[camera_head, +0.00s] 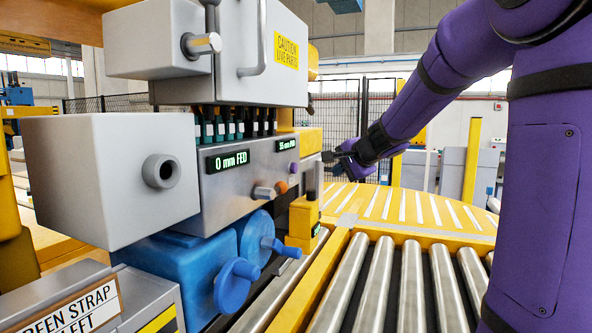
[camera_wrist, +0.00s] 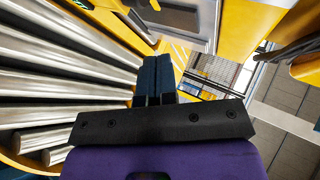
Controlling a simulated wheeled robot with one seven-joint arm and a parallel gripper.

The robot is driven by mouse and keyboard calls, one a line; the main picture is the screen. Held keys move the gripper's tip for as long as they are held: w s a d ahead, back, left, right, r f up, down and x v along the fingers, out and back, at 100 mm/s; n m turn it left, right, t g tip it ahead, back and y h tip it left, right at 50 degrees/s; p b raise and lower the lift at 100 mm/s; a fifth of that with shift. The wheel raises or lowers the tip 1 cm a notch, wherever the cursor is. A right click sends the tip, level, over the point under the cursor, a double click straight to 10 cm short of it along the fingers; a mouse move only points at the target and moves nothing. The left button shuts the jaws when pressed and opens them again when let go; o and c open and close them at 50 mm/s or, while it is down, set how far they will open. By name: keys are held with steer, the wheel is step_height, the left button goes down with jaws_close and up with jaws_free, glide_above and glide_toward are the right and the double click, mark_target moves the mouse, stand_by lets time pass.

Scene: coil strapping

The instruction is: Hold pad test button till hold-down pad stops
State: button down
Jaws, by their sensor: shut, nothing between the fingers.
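The grey control panel (camera_head: 240,190) stands left of centre in the head view. Its right display (camera_head: 286,144) appears to read 55 mm PAD. Below that display is a small purple button (camera_head: 293,168), with an orange button (camera_head: 281,187) lower left; I cannot read a label naming the pad test button. My gripper (camera_head: 327,157) is shut and empty, right of the panel and apart from the purple button. In the wrist view its dark fingers (camera_wrist: 155,58) are together, pointing up the picture. I cannot tell for sure which part is the hold-down pad.
A second display (camera_head: 227,161) reads 0 mm FED. A grey knob (camera_head: 264,193) and blue handwheels (camera_head: 237,284) stick out below. A yellow block (camera_head: 303,222) stands beside the steel rollers (camera_head: 372,280). A grey box (camera_head: 110,180) juts out at the left.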

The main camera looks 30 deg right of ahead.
mark_target(295, 168)
steer(key=shift+w+a, duration=0.85)
steer(key=shift+w, duration=0.2)
steer(key=shift+w+a, duration=0.8)
steer(key=shift+w, duration=0.3)
steer(key=shift+w+a, duration=0.85)
steer(key=shift+w, duration=0.2)
steer(key=shift+w+a, duration=0.25)
steer(key=shift+w, duration=0.1)
steer(key=shift+w+a, duration=0.35)
steer(key=shift+w, duration=0.05)
stand_by(1.6)
